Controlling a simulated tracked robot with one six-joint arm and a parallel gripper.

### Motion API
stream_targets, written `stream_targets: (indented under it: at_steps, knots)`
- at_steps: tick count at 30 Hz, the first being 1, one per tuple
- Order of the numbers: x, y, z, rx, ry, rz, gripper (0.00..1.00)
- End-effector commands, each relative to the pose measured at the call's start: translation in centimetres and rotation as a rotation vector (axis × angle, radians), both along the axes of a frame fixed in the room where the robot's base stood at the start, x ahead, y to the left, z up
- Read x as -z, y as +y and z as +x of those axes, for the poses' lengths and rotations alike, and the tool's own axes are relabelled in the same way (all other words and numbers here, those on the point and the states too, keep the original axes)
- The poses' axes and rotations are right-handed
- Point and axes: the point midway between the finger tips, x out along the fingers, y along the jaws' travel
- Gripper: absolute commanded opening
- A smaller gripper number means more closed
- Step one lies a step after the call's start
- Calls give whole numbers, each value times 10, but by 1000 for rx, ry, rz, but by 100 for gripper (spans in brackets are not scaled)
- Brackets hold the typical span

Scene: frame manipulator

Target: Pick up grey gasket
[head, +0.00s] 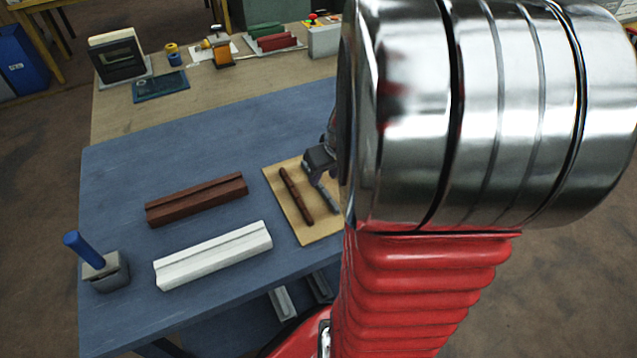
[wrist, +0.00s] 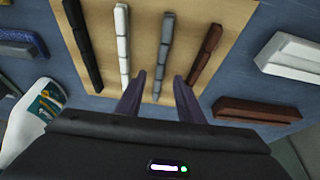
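The grey gasket (wrist: 164,50) is a slim ridged bar lying on a tan board (wrist: 238,12) in the wrist view. It lies between a white gasket (wrist: 122,42) and a brown gasket (wrist: 206,58), with a black gasket (wrist: 82,45) farther left. I cannot tell the height above the board.
A brown profile block (head: 197,200) and a white profile block (head: 213,256) lie left of the board on the blue table (head: 125,180). A grey holder with a blue handle (head: 106,273) stands at the left front corner. Tools line the back.

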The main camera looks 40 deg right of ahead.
Motion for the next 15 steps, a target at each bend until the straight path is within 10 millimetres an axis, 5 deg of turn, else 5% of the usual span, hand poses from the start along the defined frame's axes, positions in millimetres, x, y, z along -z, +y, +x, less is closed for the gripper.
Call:
stream_targets:
  at_steps: [15]
  knots:
    - [44,-4,16,0,2,1,34]
